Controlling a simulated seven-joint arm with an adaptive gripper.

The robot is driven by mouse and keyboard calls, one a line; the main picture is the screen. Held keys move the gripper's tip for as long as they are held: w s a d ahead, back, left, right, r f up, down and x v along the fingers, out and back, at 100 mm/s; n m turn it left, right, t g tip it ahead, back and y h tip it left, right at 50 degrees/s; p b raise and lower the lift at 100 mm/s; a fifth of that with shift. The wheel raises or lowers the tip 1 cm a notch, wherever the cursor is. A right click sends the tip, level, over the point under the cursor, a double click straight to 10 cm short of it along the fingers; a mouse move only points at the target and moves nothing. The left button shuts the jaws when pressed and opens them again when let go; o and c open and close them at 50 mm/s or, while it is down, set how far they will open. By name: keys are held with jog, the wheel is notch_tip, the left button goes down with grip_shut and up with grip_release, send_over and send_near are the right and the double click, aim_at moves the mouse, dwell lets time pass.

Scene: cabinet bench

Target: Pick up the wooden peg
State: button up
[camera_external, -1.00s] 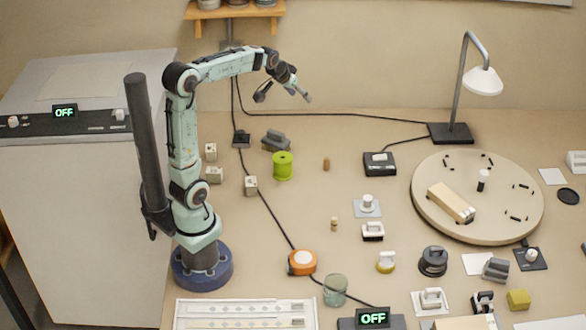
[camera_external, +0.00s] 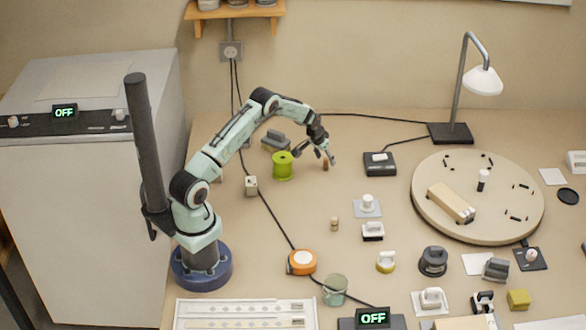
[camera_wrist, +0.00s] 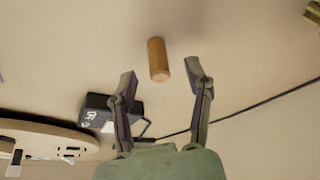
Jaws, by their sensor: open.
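The wooden peg (camera_external: 325,166) is a small brown cylinder on the bench, right of the green spool. In the wrist view the peg (camera_wrist: 158,60) shows just beyond the fingertips, between their lines. My gripper (camera_external: 319,155) is open and empty, reaching down close to the peg and partly covering it in the external view. In the wrist view my gripper (camera_wrist: 160,78) has its two fingers spread on either side, apart from the peg.
A green spool (camera_external: 282,167) and a grey block (camera_external: 275,141) stand left of the peg. A black switch box (camera_external: 379,164) stands to the right, with a round board (camera_external: 430,225) beyond it. A cable runs along the bench behind.

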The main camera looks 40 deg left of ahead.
jog(key=shift+x, duration=0.75)
jog(key=shift+c, duration=0.3)
jog(key=c, duration=0.8)
jog(key=shift+o, duration=0.2)
jog(key=shift+r, duration=0.15)
